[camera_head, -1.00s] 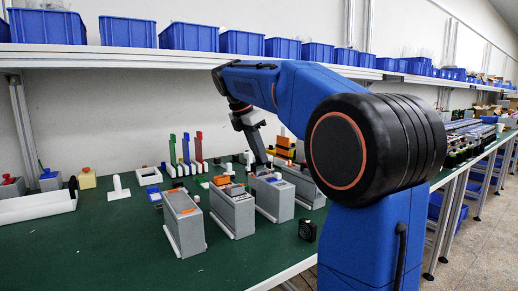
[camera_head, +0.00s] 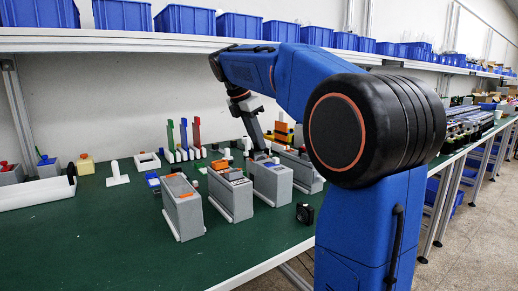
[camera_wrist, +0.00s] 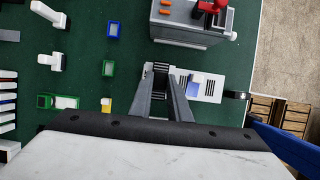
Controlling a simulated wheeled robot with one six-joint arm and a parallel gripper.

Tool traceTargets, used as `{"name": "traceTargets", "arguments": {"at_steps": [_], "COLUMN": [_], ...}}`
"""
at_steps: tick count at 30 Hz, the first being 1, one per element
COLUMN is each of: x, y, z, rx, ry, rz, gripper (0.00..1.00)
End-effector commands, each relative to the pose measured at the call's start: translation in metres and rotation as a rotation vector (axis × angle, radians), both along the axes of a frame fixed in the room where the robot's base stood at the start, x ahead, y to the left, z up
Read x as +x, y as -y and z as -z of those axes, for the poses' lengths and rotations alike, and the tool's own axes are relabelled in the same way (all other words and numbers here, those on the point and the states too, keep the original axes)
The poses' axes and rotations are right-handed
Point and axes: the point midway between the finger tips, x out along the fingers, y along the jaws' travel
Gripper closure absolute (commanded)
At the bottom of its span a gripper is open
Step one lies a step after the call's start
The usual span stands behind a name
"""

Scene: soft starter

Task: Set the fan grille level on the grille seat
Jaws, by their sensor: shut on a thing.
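My gripper (camera_wrist: 161,88) reaches down between its two fingers in the wrist view. It is shut on a small dark slatted piece, the fan grille (camera_wrist: 160,72), which sits between the fingertips. Below and right of it is the pale top of a grey unit (camera_wrist: 208,88) with a blue label and vent slots. In the head view the gripper (camera_head: 262,154) is just above the grey unit (camera_head: 272,183); the grille is too small to make out there. The grille seat is hidden or cannot be told apart, and I cannot tell whether the grille touches the unit.
More grey units (camera_head: 184,208) stand close on the left and right. A small black block (camera_head: 305,213) lies in front. Upright coloured panels (camera_head: 184,138) and a white tray (camera_head: 38,193) are farther left. The green table (camera_head: 100,245) is clear at front left.

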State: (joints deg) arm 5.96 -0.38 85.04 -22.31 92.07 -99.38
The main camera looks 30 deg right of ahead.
Motion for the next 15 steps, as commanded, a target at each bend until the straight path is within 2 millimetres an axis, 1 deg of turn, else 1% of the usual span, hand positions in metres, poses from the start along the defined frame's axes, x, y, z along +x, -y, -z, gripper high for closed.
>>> {"name": "traceTargets", "arguments": {"at_steps": [13,14,15], "x": [0.0000,0.0000,0.0000], "y": [0.0000,0.0000,0.0000], "z": [0.0043,0.0043,0.0043], "rx": [0.000,0.000,0.000], "ry": [0.000,0.000,0.000], "rz": [0.000,0.000,0.000], "gripper": [1.00,0.81,0.72]}}
